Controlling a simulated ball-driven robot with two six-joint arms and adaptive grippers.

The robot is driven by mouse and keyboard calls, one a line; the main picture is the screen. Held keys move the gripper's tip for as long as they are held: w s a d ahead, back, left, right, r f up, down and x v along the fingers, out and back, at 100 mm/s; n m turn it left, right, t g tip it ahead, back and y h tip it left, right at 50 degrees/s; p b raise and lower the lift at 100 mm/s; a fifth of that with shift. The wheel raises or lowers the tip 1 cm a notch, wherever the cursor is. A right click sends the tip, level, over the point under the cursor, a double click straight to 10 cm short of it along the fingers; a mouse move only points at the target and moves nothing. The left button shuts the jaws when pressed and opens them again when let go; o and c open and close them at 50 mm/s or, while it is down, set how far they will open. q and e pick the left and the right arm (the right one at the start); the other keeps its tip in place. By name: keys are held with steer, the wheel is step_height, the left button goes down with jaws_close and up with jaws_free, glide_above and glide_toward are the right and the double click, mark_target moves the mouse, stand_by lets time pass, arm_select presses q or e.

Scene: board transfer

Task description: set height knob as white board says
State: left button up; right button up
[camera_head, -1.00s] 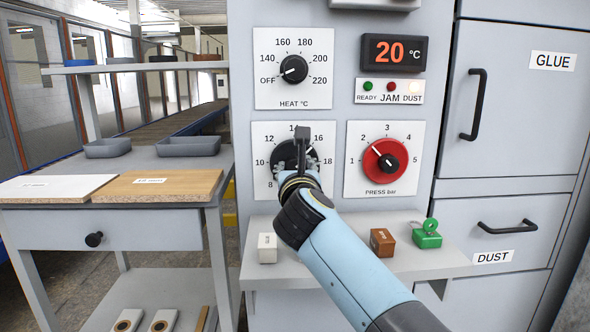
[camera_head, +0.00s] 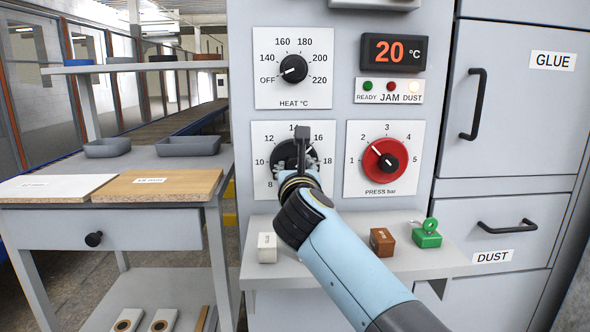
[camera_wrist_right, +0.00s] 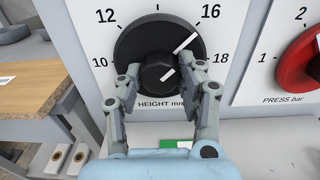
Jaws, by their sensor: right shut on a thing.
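The knob's white line points between 16 and 18, nearer 16. The white board (camera_head: 72,190) lies on the table at left, with a label (camera_head: 35,184) too small to read. My left gripper is not in view.
The heat knob (camera_head: 293,69) is above and the red press knob (camera_head: 385,160) to the right. Below, a ledge (camera_head: 340,262) carries a white block (camera_head: 267,248), a brown block (camera_head: 382,242) and a green padlock-like piece (camera_head: 427,236). A wooden board (camera_head: 165,188) lies beside the white one.

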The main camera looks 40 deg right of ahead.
stand_by(0.4)
steer(key=o, duration=1.2)
steer(key=shift+c, duration=0.2)
steer(key=v, duration=0.7)
steer(key=shift+s, duration=0.25)
steer(key=shift+a, duration=0.1)
